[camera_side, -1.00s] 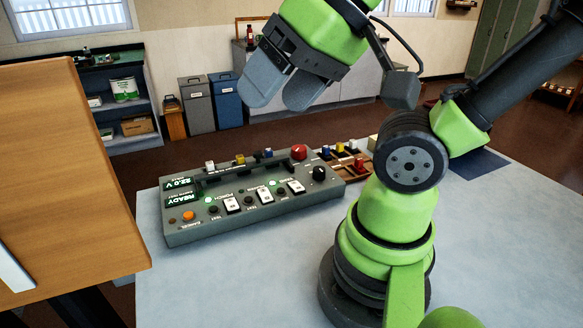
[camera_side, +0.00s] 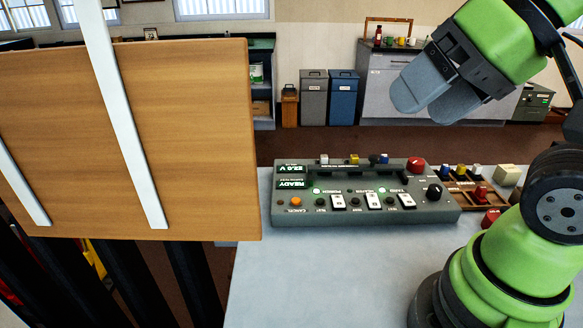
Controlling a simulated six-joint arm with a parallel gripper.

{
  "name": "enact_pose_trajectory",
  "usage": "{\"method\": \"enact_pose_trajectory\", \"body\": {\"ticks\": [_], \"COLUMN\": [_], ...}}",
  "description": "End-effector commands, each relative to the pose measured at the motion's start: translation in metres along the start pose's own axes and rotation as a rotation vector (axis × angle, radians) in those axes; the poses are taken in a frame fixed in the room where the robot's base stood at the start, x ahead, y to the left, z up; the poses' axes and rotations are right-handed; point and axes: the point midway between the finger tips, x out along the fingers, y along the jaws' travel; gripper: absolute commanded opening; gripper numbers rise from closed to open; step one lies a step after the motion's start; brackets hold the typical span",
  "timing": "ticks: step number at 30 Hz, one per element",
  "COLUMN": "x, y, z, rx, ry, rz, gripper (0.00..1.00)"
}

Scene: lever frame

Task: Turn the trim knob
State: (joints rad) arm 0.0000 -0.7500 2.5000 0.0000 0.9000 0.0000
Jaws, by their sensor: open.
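A grey control panel (camera_side: 290,218) lies on the pale table. A round black knob (camera_side: 433,191) sits at its right end and looks like the trim knob; its label is too small to read. A red round knob or button (camera_side: 415,164) is just behind it. Green displays (camera_side: 291,184) at the panel's left show READY and a voltage. My gripper (camera_side: 432,101) is open and empty, its two grey fingers apart. In the picture it hangs above the panel's right part, clear of the knob and touching nothing.
Small sliders with white, yellow and blue caps (camera_side: 354,159) stand along the panel's back edge. A brown tray (camera_side: 460,190) with coloured blocks and a red piece (camera_side: 490,218) lie to its right. A wooden board (camera_side: 130,140) fills the left foreground. The table front is bare.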

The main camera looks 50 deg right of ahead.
Motion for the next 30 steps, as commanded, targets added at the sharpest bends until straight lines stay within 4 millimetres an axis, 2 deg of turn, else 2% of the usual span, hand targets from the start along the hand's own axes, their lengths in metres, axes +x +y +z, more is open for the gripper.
{"method": "enact_pose_trajectory", "body": {"ticks": [11, 13, 19, 22, 26, 30], "x": [0.000, 0.000, 0.000, 0.004, 0.017, 0.039], "y": [0.000, 0.000, 0.000, 0.004, 0.022, 0.067], "z": [0.000, 0.000, 0.000, -0.007, -0.030, -0.062], "rx": [0.000, 0.000, 0.000, -0.004, -0.025, -0.062], "ry": [0.000, 0.000, 0.000, -0.008, -0.046, -0.136], "rz": [0.000, 0.000, 0.002, 0.029, 0.125, 0.252], "gripper": [0.70, 0.58, 0.58, 0.58, 0.58, 0.58]}}
